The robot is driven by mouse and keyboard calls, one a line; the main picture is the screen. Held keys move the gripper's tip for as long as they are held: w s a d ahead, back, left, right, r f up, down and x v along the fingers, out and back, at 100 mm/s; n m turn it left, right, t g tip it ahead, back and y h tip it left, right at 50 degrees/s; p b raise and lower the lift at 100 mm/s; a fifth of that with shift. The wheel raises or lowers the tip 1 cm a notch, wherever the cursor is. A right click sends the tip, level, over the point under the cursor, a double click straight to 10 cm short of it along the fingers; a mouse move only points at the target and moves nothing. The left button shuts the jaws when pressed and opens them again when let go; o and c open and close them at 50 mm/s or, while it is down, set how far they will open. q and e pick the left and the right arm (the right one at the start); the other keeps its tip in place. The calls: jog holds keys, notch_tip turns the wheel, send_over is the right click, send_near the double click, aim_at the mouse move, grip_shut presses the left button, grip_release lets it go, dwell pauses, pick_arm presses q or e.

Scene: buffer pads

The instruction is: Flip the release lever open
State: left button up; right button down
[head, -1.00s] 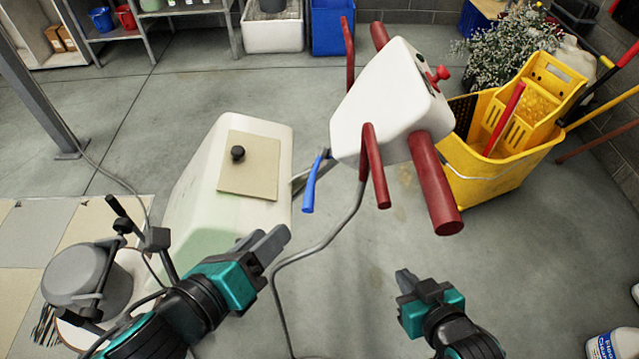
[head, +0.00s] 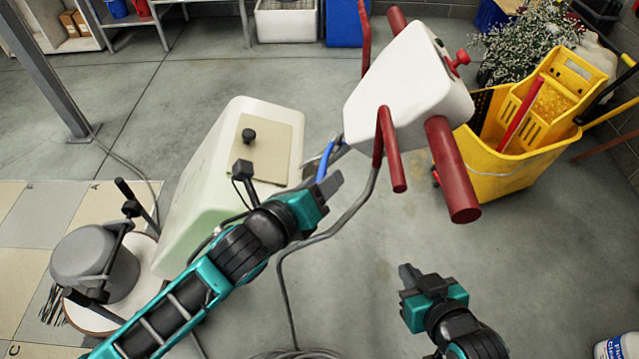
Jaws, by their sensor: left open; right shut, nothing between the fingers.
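The blue release lever (head: 326,158) sits on the column of the floor machine, beside its pale tank (head: 215,150) and below the white handle head (head: 408,95). My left gripper (head: 328,188) is open at the lever's lower end, which it hides. I cannot tell whether the fingers touch the lever or stand in front of it. My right gripper (head: 406,275) is shut and empty, low over the floor at the right, apart from the machine.
Dark red grips (head: 452,170) stick out from the handle head above my grippers. A grey cable (head: 330,238) hangs down to the floor. A yellow mop bucket (head: 505,165) stands at the right. The floor around my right gripper is mostly clear.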

pick_arm(q)
grip_shut()
dwell(0.3)
dwell(0.3)
